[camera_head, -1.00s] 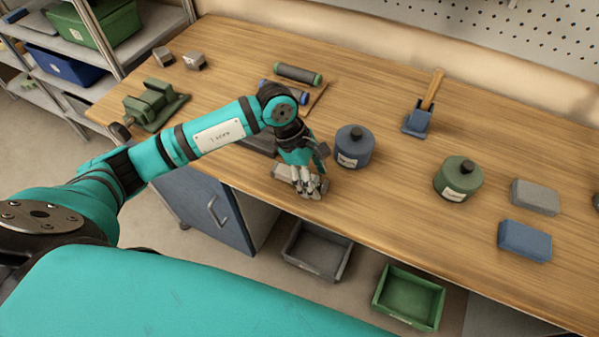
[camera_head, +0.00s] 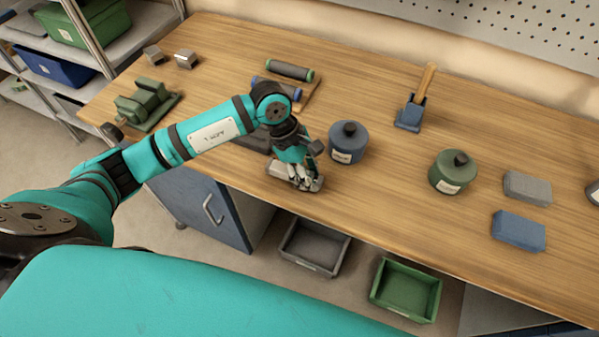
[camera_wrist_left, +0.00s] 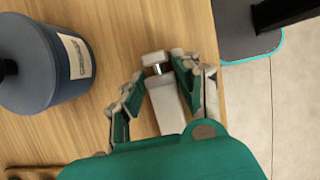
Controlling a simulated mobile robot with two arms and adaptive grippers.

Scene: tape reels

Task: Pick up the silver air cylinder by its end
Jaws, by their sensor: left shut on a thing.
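The silver air cylinder (camera_head: 281,170) is a grey block-shaped body at the front edge of the workbench, left of the blue pot. My left gripper (camera_head: 306,180) is over its right end, shut on it. In the left wrist view the cylinder (camera_wrist_left: 166,108) lies between the two fingers of my left gripper (camera_wrist_left: 158,80), with its rod and small end block pointing away past the fingertips. The fingers hide part of the cylinder in the head view. I cannot tell whether it is clear of the bench top. My right gripper is not in view.
A blue lidded pot (camera_head: 347,148) stands close right of my left gripper; it also shows in the left wrist view (camera_wrist_left: 38,62). A green pot (camera_head: 452,174), blue block (camera_head: 519,231) and grey block (camera_head: 527,187) are farther right. A green vise (camera_head: 145,104) is at left.

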